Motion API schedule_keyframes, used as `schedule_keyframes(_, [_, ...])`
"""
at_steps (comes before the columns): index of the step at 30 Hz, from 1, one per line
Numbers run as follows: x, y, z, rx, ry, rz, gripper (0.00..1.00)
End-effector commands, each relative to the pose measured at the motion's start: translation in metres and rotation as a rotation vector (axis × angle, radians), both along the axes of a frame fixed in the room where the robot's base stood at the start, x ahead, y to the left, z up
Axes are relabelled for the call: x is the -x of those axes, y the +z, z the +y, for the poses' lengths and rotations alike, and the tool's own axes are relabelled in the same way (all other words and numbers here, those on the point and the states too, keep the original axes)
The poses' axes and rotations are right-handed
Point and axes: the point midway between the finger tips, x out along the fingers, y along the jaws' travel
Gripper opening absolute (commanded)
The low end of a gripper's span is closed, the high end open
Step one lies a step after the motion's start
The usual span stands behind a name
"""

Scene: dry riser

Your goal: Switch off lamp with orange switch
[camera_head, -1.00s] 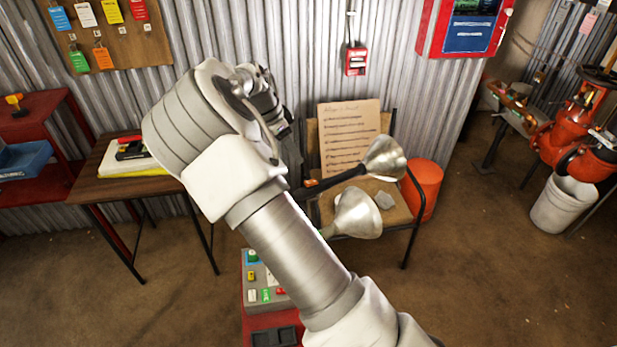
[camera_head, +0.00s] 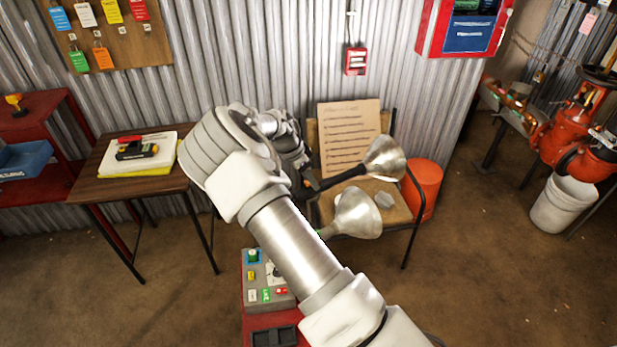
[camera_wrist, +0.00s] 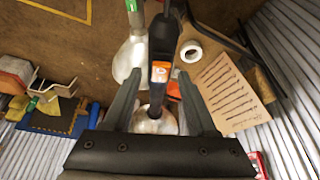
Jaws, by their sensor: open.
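The lamp with the orange switch has a black handle and a metal shade (camera_head: 385,158); it sits over the chair in the head view. Its orange switch (camera_wrist: 160,71) shows on the black handle in the wrist view. My gripper (camera_wrist: 160,84) is open, with one finger on each side of the handle in the picture; I cannot tell whether it touches. A second lamp (camera_head: 357,214) with a metal shade is just in front, and its green switch (camera_wrist: 131,5) shows in the wrist view. My arm hides most of the gripper in the head view.
A cardboard sign (camera_head: 349,140) with writing leans on the chair behind the lamps. An orange bucket (camera_head: 426,188) stands to the right. A red and grey button box (camera_head: 268,290) is below my arm. A wooden table (camera_head: 120,187) stands left. Open floor lies at right.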

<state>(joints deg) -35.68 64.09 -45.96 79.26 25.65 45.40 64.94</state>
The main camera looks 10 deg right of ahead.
Motion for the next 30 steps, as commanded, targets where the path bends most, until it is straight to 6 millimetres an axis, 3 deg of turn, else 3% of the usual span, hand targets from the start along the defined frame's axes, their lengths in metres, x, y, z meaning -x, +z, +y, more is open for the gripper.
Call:
schedule_keyframes(2, [0.0, 0.0, 0.0, 0.0, 0.0, 0.0, 0.56])
schedule_keyframes(11, [0.0, 0.0, 0.0, 0.0, 0.0, 0.0, 0.02])
schedule_keyframes(20, [0.001, -0.001, 0.001, 0.015, 0.002, -0.002, 0.0])
schedule_keyframes(30, [0.003, -0.011, 0.009, 0.253, 0.006, -0.083, 0.0])
